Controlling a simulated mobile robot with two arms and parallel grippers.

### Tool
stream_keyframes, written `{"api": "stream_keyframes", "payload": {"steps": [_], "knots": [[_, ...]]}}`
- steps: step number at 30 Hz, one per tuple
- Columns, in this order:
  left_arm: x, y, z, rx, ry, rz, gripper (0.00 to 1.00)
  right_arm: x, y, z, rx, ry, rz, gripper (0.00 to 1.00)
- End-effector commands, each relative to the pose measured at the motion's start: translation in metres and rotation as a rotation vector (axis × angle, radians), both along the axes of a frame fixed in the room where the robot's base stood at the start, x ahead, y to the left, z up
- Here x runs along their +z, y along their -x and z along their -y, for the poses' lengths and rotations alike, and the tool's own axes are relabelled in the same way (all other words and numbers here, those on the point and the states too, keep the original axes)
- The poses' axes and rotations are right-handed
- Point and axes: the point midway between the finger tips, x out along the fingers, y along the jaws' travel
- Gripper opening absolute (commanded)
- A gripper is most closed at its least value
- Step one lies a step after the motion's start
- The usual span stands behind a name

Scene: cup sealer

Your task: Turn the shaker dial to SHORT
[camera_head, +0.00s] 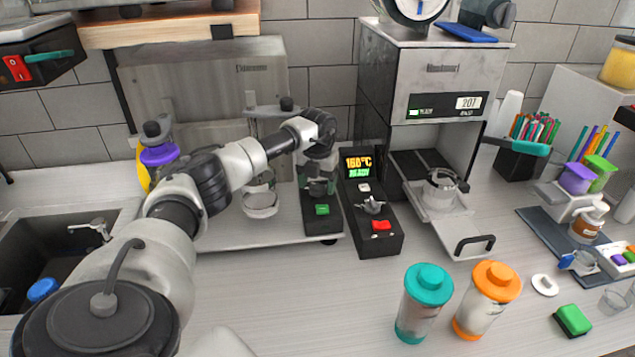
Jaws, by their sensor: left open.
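My left arm reaches in from the lower left. Its gripper (318,186) is open and points down over the black control box (322,222) with a green button (321,210), at the right front of the grey shaker-like machine (205,92). The gripper covers the upper part of this box, so any dial there and its setting are hidden. I cannot tell whether the fingers touch it. A grey knob (372,205) sits on the neighbouring black panel (377,247), between a lit 168°C READY display (358,166) and a red button (381,225). My right gripper is out of view.
The cup sealer (434,72) stands right of the panel, its tray (448,222) pulled out with a clear cup (440,190). Teal-lidded (423,305) and orange-lidded (487,302) shakers stand in front. The sink (60,240) is at left. The counter's front middle is clear.

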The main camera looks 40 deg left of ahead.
Motion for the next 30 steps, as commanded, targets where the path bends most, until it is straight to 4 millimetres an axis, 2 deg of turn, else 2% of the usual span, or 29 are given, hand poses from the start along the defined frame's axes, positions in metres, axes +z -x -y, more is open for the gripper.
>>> {"api": "stream_keyframes", "payload": {"steps": [5,13,18,30], "knots": [[0.009,-0.001,0.0,-0.001,0.0,0.003,0.7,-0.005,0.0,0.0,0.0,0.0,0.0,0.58],[0.053,-0.001,0.0,0.0,-0.001,0.004,0.7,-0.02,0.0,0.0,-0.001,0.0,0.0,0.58],[0.071,-0.001,0.0,0.0,0.0,0.002,0.7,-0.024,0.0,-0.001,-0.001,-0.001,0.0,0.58],[0.075,0.0,0.0,0.0,0.0,0.0,0.7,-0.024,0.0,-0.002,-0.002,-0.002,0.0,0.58]]}}
